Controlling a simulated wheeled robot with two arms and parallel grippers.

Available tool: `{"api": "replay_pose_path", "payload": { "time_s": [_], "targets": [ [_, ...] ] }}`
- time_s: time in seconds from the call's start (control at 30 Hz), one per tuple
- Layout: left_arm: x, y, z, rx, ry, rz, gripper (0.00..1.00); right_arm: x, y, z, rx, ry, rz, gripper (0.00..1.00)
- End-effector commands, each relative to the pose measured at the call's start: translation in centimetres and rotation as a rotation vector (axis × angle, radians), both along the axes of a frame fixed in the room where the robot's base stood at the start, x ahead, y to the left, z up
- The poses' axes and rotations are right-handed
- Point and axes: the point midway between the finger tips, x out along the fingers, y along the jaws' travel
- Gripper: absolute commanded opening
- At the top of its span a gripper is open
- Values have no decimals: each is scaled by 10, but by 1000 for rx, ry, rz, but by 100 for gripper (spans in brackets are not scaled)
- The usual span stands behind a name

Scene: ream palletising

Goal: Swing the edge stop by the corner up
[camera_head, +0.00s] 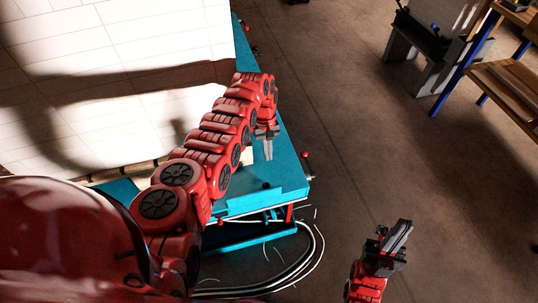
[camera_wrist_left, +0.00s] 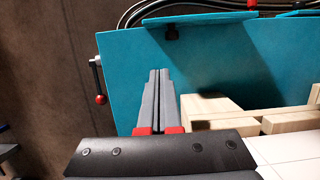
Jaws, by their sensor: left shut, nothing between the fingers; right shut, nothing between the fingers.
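The edge stop (camera_head: 306,156) by the corner is a small lever with a red ball knob, on the right edge of the teal table (camera_head: 290,178). In the left wrist view the same stop (camera_wrist_left: 100,98) shows at the table's left edge, its red ball and dark rod beside the edge. My left gripper (camera_head: 268,150) is shut and empty over the table, inward of the stop and apart from it. Its fingers (camera_wrist_left: 158,80) lie together in the wrist view. My right gripper (camera_head: 402,232) is shut and empty over the floor, right of the table.
White stacked reams (camera_head: 110,60) cover much of the table at upper left. Pale wooden blocks (camera_wrist_left: 212,108) lie beside my left fingers. A dark knob (camera_head: 266,184) sits near the corner. Cables (camera_head: 315,250) loop below the front edge. A wooden bench (camera_head: 510,90) stands far right.

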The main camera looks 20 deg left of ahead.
Motion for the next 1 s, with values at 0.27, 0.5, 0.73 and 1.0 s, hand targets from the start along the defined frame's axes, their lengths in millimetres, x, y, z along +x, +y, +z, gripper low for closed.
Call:
{"api": "replay_pose_path", "payload": {
  "time_s": [0.27, 0.5, 0.73, 1.0],
  "targets": [
    [-11, -7, -56, -1, 0, 1, 0, 0, 0, -26, 0, 0, 0, 0],
    [-21, -15, -67, 0, -4, 0, 0, 0, 0, -10, 0, 0, 0, 0],
    [-39, -26, -67, 0, -4, 0, 0, 0, 0, 26, 0, 0, 0, 0],
    [-48, -33, -75, 0, -4, 0, 0, 0, 0, 36, 0, 0, 0, 0]
  ]
}}
